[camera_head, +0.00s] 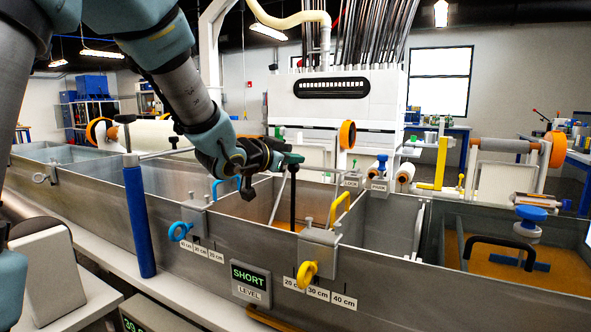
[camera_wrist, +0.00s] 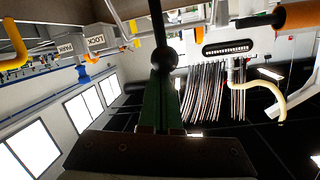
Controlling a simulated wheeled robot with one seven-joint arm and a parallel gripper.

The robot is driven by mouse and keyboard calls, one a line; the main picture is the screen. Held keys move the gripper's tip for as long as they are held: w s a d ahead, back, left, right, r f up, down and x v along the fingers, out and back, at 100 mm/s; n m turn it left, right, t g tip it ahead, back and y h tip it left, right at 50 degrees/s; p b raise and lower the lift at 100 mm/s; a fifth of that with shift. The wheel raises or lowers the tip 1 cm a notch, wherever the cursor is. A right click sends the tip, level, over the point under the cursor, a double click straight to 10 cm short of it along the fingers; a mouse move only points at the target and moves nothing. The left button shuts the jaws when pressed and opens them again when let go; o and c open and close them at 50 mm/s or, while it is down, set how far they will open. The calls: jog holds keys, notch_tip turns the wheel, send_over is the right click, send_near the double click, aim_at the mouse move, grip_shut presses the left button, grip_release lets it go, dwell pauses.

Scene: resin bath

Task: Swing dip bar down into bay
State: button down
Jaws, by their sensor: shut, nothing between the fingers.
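My gripper (camera_head: 288,160) is over the middle bay of the long grey metal bath, its green fingers shut and empty. In the wrist view my gripper (camera_wrist: 163,72) has its fingertips right at a black ball knob (camera_wrist: 166,56); I cannot tell whether they touch. A black rod (camera_head: 293,205) stands upright below the fingertips, and a thin grey bar (camera_head: 278,198) slants beside it. These look like parts of the dip bar, but its full shape is hard to make out. The bay (camera_head: 256,205) has grey walls and some amber resin low down.
A blue post (camera_head: 139,220) stands in front at left. Rollers (camera_head: 505,146) stand behind the bath.

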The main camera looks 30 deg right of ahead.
jog(key=shift+a+f+b, duration=0.15)
jog(key=shift+f+b, duration=0.3)
jog(key=shift+b, duration=0.1)
jog(key=shift+r, duration=0.1)
jog(key=s+a+r, duration=0.4)
jog(key=a+r, duration=0.1)
jog(key=a, duration=0.1)
jog(key=shift+a+r+p, duration=0.15)
jog(key=shift+a+p, duration=0.2)
jog(key=shift+a, duration=0.05)
jog(key=shift+s, duration=0.1)
